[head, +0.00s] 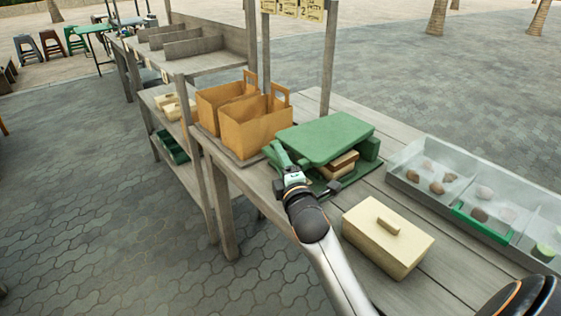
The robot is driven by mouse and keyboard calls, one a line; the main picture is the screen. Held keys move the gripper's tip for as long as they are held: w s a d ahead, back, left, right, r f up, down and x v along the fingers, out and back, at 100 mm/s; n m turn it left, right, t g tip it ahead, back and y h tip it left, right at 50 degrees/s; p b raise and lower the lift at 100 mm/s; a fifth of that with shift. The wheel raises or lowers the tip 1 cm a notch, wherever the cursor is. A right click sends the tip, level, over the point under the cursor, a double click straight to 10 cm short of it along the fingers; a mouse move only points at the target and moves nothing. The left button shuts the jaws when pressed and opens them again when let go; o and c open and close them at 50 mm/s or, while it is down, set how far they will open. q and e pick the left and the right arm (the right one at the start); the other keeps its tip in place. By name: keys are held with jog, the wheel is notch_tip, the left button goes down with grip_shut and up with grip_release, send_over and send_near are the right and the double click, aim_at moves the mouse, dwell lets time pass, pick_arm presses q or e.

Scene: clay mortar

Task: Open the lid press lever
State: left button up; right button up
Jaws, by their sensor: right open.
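The press stands on the wooden table, its flat green lid (325,136) lying level over brown blocks (342,164) and a green base. A green bar that looks like the lever (277,154) runs along the press's left front side. My right gripper (306,187) is open beside the front left corner of the press, its dark fingers spread apart. It overlaps the near end of the bar in the picture; I cannot tell whether they touch. My wrist hides part of the press's front. My left gripper is not in view.
Two orange carriers (240,120) stand close behind and left of the press. A cream lidded box (388,237) sits at its front right. A clear compartment tray (425,177) with several lumps lies along the right. Bare table (378,188) shows between box and tray.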

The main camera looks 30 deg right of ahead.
jog(key=shift+c, duration=0.2)
grip_shut()
dwell(1.2)
